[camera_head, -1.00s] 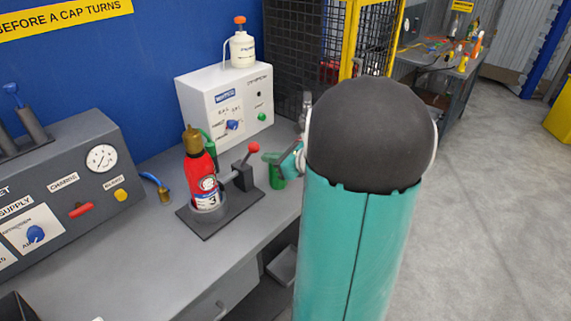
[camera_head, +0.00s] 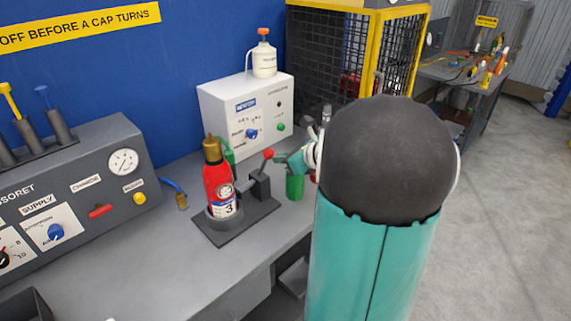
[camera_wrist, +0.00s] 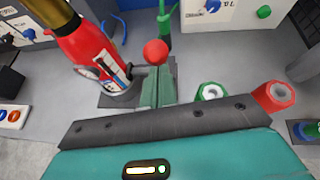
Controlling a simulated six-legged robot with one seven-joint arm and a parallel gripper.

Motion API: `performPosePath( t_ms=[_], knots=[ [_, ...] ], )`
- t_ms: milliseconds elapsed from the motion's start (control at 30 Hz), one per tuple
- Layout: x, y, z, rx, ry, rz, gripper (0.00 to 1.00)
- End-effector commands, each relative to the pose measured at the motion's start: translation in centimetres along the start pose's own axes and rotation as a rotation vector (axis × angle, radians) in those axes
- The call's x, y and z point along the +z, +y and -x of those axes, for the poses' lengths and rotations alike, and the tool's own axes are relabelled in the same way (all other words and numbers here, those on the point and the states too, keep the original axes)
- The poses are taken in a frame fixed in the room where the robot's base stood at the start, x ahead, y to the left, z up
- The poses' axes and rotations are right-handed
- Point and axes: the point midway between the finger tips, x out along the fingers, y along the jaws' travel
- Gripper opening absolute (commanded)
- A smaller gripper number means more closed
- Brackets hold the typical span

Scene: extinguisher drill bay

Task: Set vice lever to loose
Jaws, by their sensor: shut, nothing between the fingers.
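The vice holds a red extinguisher (camera_head: 217,183) upright on a dark base plate (camera_head: 238,226). Its lever ends in a red ball knob (camera_head: 268,153) and leans up to the right beside the extinguisher. My gripper (camera_head: 281,159) is shut and empty, with its teal fingertips close to the right of the knob. In the wrist view my gripper (camera_wrist: 157,88) points at the knob (camera_wrist: 155,52), which shows just beyond the tips; I cannot tell whether they touch. The lever's arm is mostly hidden behind the fingers there. My arm hides the bench to the right.
A grey supply panel (camera_head: 70,190) stands left, with a blue hose fitting (camera_head: 181,200) between. The front bench top (camera_head: 150,265) is clear.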

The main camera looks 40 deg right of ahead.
Motion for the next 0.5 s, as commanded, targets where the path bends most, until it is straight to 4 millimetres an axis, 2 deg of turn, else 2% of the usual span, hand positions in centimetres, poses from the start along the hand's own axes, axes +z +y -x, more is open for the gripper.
performPosePath(
  t_ms=[100, 500],
  knots=[
    [1.5, -0.1, -0.6, 0.012, 0.082, 0.000, 0.00],
    [5.5, -0.9, -3.7, 0.053, 0.423, -0.038, 0.00]
  ],
)
